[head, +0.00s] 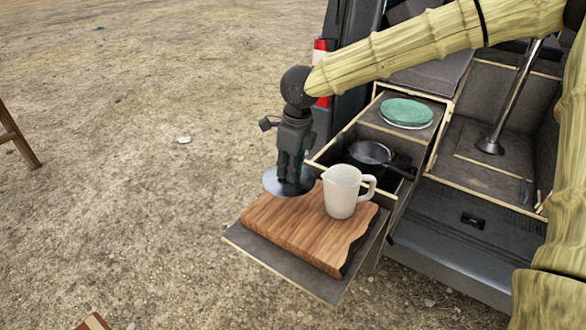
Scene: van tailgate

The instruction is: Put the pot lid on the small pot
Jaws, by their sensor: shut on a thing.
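My gripper (291,174) points down and is shut on the pot lid (271,182), a round, flat grey disc. It holds the lid over the far left corner of the wooden board; I cannot tell how high above the board it is. The fingers cover the lid's middle and its knob. A dark pot (370,152) with a handle to the right sits in the open drawer, right of the lid and apart from it. It is the only pot I make out, and its inside is hard to see.
A white jug (342,192) stands on the wooden board (290,228), which lies on a pull-out shelf (325,290), between lid and pot on the near side. A green round thing (407,111) lies behind the pot. Drawer walls (331,152) surround the pot. Open ground lies left.

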